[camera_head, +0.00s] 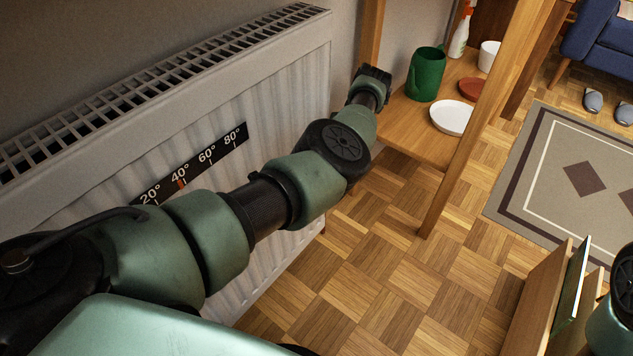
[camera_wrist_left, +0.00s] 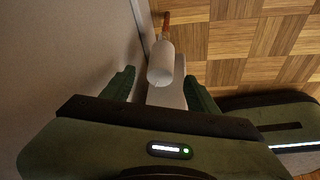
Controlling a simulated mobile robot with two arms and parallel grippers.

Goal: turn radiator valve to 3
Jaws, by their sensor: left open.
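The radiator (camera_head: 300,90) is a white ribbed panel with a top grille on the left of the head view. In the left wrist view a white cylindrical valve head (camera_wrist_left: 161,64) stands by the wall, with a copper-coloured pipe (camera_wrist_left: 166,20) beyond it. No numbers are readable on it. My left gripper (camera_wrist_left: 160,78) is open, with the valve head showing between its two green fingers; I cannot tell whether they touch it. In the head view my left arm crosses the radiator and hides part of it; the valve is not visible there. My right gripper is out of view.
A black temperature strip (camera_head: 190,168) is on the radiator front. A wooden shelf (camera_head: 410,140) beside the radiator holds a green jug (camera_head: 426,74), a white plate (camera_head: 452,118) and a spray bottle (camera_head: 461,32). Parquet floor (camera_head: 400,270) is clear; a wooden box-like piece (camera_head: 535,305) stands lower right.

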